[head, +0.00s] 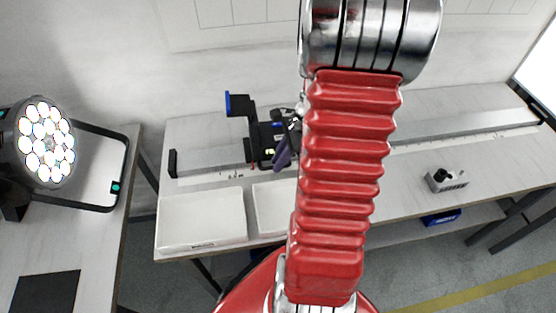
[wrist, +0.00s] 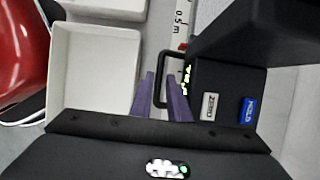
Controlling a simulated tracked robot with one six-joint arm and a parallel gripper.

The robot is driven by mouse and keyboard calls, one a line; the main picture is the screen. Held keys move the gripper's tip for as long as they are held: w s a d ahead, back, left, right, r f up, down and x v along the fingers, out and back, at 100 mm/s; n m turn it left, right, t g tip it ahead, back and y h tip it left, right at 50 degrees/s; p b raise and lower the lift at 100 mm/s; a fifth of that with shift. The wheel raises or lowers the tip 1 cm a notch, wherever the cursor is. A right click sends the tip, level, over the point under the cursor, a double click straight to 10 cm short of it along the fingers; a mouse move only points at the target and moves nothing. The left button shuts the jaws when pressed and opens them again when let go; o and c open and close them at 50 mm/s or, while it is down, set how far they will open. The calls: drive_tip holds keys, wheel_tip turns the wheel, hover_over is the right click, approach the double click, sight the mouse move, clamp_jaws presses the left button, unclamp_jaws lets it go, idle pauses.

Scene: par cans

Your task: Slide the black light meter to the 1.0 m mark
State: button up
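The black light meter (head: 262,142) stands on the long rail left of my arm in the head view, with a blue-faced head raised on its left. In the wrist view the meter (wrist: 225,95) shows lit green digits, a ZERO key and a blue HOLD key. A black loop handle (wrist: 161,70) sticks out from its side. The purple fingers of my gripper (wrist: 161,76) are apart, with the handle's bar between their tips; a narrow gap shows. My gripper (head: 283,152) is beside the meter in the head view. A 0.5 m mark (wrist: 179,18) is on the scale.
The rail (head: 440,127) runs along the bench to the right, partly hidden by my arm. White trays (head: 202,218) stand in front of it. A small grey box with a black knob (head: 446,180) stands front right. A multi-lens lamp (head: 46,142) is on the left table.

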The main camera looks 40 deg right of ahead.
clamp_jaws()
